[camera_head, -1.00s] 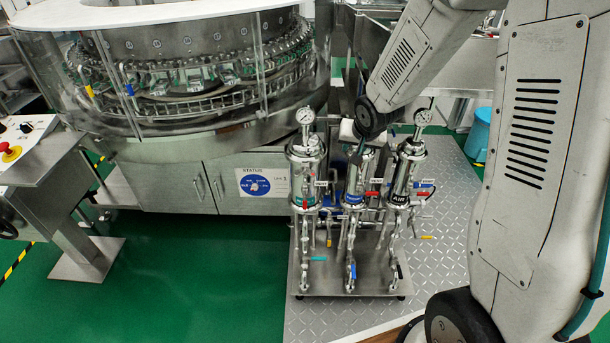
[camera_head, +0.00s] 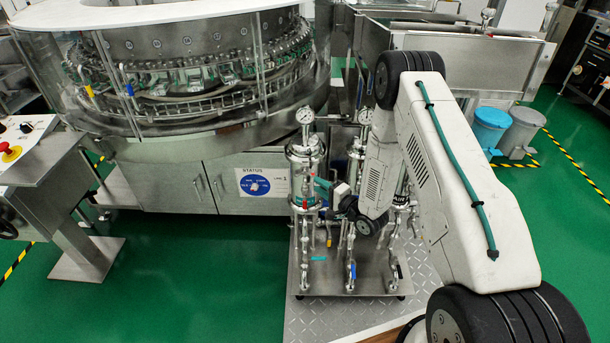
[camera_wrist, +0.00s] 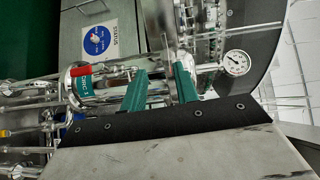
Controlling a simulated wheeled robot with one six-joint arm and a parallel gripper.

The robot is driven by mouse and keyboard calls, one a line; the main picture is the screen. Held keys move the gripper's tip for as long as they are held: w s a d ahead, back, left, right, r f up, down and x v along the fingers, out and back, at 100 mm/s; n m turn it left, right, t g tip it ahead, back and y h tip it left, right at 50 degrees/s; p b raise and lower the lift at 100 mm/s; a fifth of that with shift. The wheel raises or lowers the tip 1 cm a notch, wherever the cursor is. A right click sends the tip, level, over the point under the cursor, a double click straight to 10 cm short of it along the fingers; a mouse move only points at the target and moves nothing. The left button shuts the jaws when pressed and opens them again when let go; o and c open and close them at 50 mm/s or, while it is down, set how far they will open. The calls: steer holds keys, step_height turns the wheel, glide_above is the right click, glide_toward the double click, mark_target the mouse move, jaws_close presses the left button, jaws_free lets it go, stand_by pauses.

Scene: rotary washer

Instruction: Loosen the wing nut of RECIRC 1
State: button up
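The left filter housing (camera_head: 305,165) is an upright steel cylinder with a gauge on top. In the wrist view this housing (camera_wrist: 100,84) lies sideways and has a teal label (camera_wrist: 83,84) that appears to read RECIRC 1. My gripper (camera_head: 319,187) is at the right side of this housing in the head view. In the wrist view my gripper (camera_wrist: 161,74) has two teal fingers, spread apart in front of the housing between label and gauge. Bright metal shows between and above the fingers. I cannot clearly make out the wing nut or whether a finger touches it.
The skid (camera_head: 335,283) carries two more housings, mostly hidden by my arm, and several valves with coloured handles. The washer cabinet (camera_head: 215,186) stands behind. Green floor (camera_head: 190,270) is clear at front left.

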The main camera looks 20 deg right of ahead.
mark_target(308, 177)
steer(key=shift+w+a+r, duration=0.3)
steer(key=shift+w+r, duration=0.05)
steer(key=shift+w, duration=0.05)
steer(key=x, duration=0.6)
steer(key=shift+w+a+r, duration=0.1)
steer(key=shift+w+a, duration=0.05)
steer(key=shift+w, duration=0.25)
jaws_close()
